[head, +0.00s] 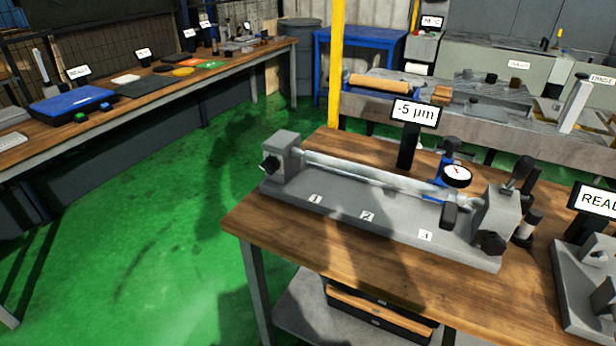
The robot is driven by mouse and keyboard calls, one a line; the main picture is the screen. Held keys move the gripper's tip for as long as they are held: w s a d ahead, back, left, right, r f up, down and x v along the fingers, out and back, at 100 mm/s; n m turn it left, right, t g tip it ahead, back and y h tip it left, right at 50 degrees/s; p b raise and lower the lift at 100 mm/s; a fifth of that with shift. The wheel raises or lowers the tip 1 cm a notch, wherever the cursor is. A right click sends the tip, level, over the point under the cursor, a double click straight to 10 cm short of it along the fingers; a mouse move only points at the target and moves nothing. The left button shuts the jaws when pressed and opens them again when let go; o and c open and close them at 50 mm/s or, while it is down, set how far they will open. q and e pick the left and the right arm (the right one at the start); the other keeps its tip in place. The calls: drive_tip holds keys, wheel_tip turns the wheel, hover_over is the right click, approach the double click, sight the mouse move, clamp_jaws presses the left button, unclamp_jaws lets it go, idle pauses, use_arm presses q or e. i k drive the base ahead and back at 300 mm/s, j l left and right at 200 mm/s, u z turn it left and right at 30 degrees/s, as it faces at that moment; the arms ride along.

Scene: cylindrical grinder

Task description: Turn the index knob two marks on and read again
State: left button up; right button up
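A grey bench fixture (350,218) stands on the wooden table, with a slim bright bar (370,175) held level between its end blocks. One black knob (270,165) is on the left block and another black knob (492,243) is on the front of the right block. I cannot tell which is the index knob. A round dial gauge (457,175) sits over the bar's right part on a blue stand. A sign behind (415,112) reads "-5 µm". Number plates along the base include 1 (316,199) and 2 (367,216). Neither of my grippers is in view.
A second grey fixture (577,290) and a partly cut-off sign (595,201) stand at the table's right. The wooden table (290,225) is bare at its front left. A large grey machine (470,115) stands behind. Green floor (150,220) is open to the left.

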sight(271, 164)
drive_tip(key=i+j+u, duration=0.2)
drive_tip(key=j, duration=0.15)
drive_tip(key=i+j+u, duration=0.2)
drive_tip(key=j, duration=0.15)
drive_tip(key=i+j+u, duration=0.2)
drive_tip(key=j, duration=0.15)
